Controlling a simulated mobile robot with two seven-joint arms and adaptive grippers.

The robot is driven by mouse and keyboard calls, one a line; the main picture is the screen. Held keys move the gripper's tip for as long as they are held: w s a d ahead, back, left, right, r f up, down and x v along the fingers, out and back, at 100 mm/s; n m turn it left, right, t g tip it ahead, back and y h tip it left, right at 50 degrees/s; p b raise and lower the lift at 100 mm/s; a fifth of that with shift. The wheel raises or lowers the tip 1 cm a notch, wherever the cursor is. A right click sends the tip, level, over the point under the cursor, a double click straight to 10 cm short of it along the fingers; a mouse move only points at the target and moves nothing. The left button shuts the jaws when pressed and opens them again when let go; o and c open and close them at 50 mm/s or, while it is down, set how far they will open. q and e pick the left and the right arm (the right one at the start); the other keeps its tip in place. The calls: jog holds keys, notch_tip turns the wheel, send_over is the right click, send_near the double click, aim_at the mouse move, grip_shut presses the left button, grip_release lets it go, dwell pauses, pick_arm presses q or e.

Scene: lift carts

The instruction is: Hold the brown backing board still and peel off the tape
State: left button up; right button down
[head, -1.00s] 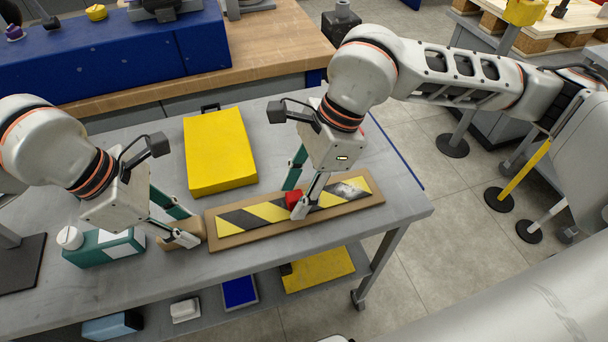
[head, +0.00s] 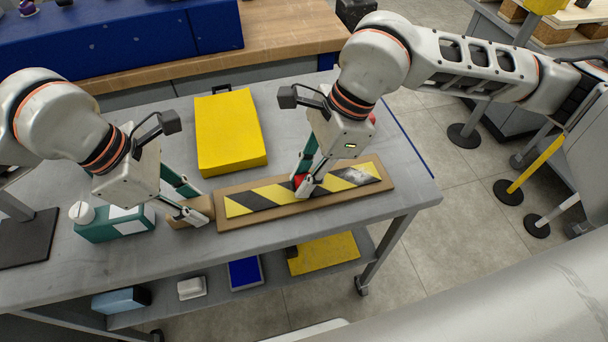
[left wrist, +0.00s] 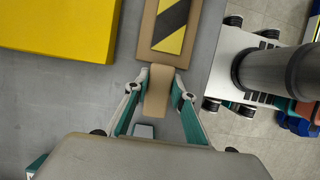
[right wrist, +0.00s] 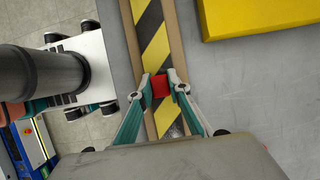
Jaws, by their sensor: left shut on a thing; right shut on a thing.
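The brown backing board (head: 222,214) lies flat on the grey table. A yellow-and-black striped tape (head: 265,197) lies along it; no lifted part is visible. My left gripper (head: 197,207) is shut on the tan end block (left wrist: 158,92) by the board's left end, a finger on each side. My right gripper (head: 303,184) is shut on the small red tab (right wrist: 160,87) over the tape, around the middle of the strip. The fingers partly hide the tab in the head view. A greyish patch shows on the tape right of the tab.
A yellow case (head: 230,130) lies behind the board. A green box (head: 112,226) with a white round object (head: 81,213) stands left of my left gripper. The table's right edge is just past the board. A lower shelf holds several items.

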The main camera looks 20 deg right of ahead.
jog(key=shift+r, duration=0.15)
jog(key=shift+r, duration=0.75)
jog(key=shift+r, duration=3.5)
pick_arm(q)
jog(key=o, duration=1.2)
jog(key=shift+o, duration=0.2)
jog(key=v, duration=1.2)
